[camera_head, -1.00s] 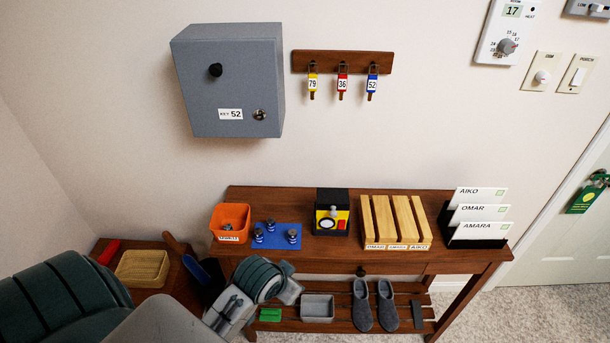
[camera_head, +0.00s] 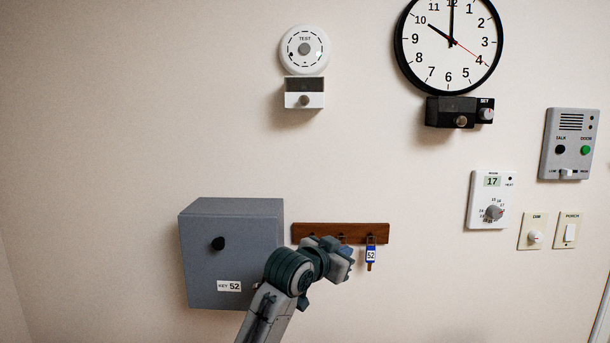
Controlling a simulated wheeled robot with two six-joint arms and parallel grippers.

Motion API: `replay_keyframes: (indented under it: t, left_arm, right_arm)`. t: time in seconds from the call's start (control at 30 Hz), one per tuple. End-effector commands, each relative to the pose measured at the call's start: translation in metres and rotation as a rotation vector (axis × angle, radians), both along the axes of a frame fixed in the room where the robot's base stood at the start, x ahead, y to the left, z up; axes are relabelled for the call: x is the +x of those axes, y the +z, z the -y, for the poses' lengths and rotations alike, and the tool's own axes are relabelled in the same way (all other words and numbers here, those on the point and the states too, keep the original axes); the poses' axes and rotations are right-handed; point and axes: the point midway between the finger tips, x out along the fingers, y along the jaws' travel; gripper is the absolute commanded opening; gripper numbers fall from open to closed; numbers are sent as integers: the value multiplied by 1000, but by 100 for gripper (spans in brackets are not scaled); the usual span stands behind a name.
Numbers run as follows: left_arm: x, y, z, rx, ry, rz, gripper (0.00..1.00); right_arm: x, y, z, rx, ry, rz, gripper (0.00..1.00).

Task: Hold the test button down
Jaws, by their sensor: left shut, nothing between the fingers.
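The test button (camera_head: 304,49) is a grey round knob in the middle of a white round alarm (camera_head: 288,62) marked TEST, high on the wall. My left gripper (camera_head: 345,257) is shut and empty. In the picture it is well below the alarm and a little to its right, in front of the key rack, apart from the button. Its fingers are small and partly hidden by the wrist. My right gripper is not in view.
A white box with a knob (camera_head: 304,94) is under the alarm. A clock (camera_head: 449,83) hangs to the right, with a black unit (camera_head: 445,110) below. A grey key cabinet (camera_head: 205,265) and wooden key rack (camera_head: 380,231) are lower. Bare wall lies between rack and alarm.

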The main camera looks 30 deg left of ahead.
Motion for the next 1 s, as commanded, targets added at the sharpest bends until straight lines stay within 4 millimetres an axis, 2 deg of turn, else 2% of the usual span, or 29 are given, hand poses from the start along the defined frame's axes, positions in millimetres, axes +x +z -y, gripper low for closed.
replay_keyframes:
  t: [0.03,0.2,0.37,0.57,0.7,0.83,1.0]
  left_arm:
    - [7,28,-5,1,0,45,0]
    - [20,112,-18,-4,-10,177,0]
    - [21,190,-31,-9,-16,297,0]
    - [7,288,-48,-17,-22,447,0]
    - [-10,352,-61,-27,-25,548,0]
    - [-29,399,-71,-35,-27,625,0]
    - [-46,436,-80,-41,-29,686,0]
  right_arm:
    - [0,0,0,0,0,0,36]
    - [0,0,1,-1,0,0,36]
    - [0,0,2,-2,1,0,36]
    - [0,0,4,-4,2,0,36]
    - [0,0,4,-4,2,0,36]
    - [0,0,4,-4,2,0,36]
    - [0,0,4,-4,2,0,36]
